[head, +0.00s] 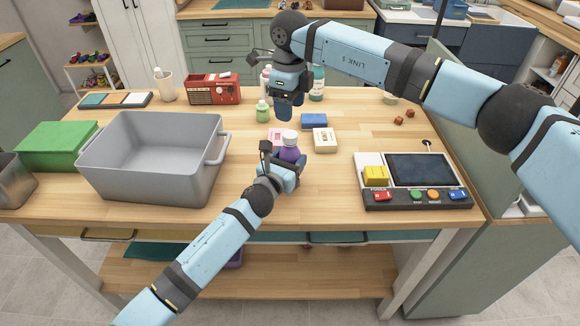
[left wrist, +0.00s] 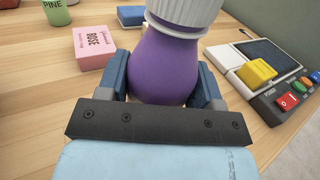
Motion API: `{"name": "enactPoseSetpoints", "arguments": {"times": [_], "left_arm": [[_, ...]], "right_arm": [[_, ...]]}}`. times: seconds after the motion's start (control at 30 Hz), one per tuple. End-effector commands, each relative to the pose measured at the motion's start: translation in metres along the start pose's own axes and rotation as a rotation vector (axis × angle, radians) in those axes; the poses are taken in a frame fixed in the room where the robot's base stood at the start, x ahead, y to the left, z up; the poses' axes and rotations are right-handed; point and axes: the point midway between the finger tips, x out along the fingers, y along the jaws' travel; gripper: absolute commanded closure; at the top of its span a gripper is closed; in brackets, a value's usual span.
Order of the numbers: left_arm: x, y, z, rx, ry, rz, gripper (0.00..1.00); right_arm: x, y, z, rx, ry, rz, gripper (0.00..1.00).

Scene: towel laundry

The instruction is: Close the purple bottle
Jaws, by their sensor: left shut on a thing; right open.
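The purple bottle (head: 289,152) stands on the wooden table near its middle, with a white cap (head: 290,137) at its top. In the left wrist view the purple body (left wrist: 164,68) fills the middle, and the white ribbed cap (left wrist: 183,14) sits at its upper end. My left gripper (head: 283,172) is shut on the bottle's body, with a blue finger on each side. My right gripper (head: 283,108) is open and points down, above and behind the bottle, apart from it. Whether the cap is fully seated cannot be told.
A pink soap box (head: 276,135), a cream box (head: 324,140), a blue sponge (head: 314,121) and a green bottle (head: 263,111) stand close behind the purple bottle. A grey bin (head: 150,180) is at left, a control panel (head: 416,205) at right. The table between bottle and panel is clear.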

Motion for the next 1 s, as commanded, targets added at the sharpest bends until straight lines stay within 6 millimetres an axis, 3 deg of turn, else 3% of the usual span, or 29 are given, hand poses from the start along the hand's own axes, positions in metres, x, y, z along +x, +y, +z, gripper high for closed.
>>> {"name": "enactPoseSetpoints", "arguments": {"times": [0.2,0.4,0.6,1.0], "left_arm": [[-0.0002,0.0000,-0.0005,0.000,0.001,0.000,1.00],[-0.0002,0.0000,-0.0006,0.000,0.001,0.000,1.00],[-0.0002,0.0000,-0.0007,0.000,0.001,0.000,1.00],[-0.0002,0.0000,-0.0009,0.000,0.001,0.000,1.00]], "right_arm": [[0.0000,0.0000,0.0000,-0.435,0.000,0.000,0.41],[0.0003,0.0001,0.0000,-0.720,0.000,0.000,0.41],[0.0004,0.0001,0.0000,-0.821,0.000,0.000,0.41],[0.0060,0.0001,-0.0001,-0.824,0.000,0.001,0.41]]}}
